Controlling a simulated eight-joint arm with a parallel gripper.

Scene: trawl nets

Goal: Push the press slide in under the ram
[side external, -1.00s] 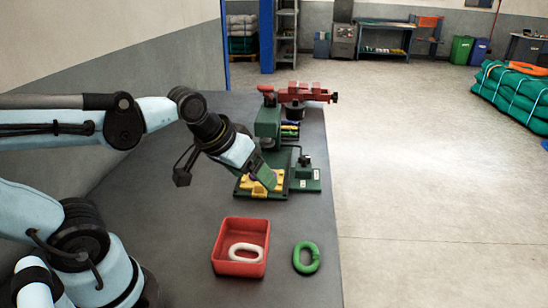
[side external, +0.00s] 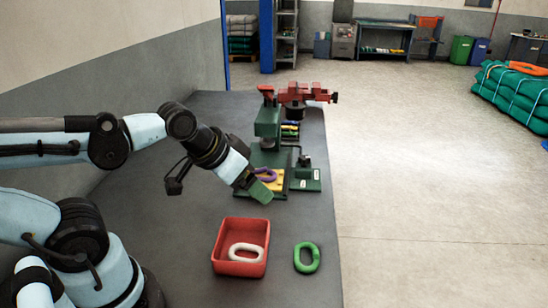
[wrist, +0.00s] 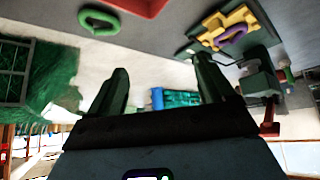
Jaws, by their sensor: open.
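The green press (side external: 266,124) stands on the bench, with its base towards the camera. Its yellow slide (side external: 277,184) lies at the near side of the base, and a purple link (side external: 266,174) rests on it. They also show in the wrist view, the slide (wrist: 247,19) at the upper right with the purple link (wrist: 232,37) on it. My gripper (side external: 262,192) is open and empty, just in front of the slide on the near side, its fingers partly covering it in the side view. In the wrist view my gripper (wrist: 163,85) has its fingers wide apart. The ram is not clear.
A red tray (side external: 221,252) holding a white link (side external: 245,253) stands nearer the camera, with a green link (side external: 306,257) to its right. A red vise (side external: 308,93) is behind the press. A small green stand (side external: 306,173) is just right of the slide. Bare bench lies to the left.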

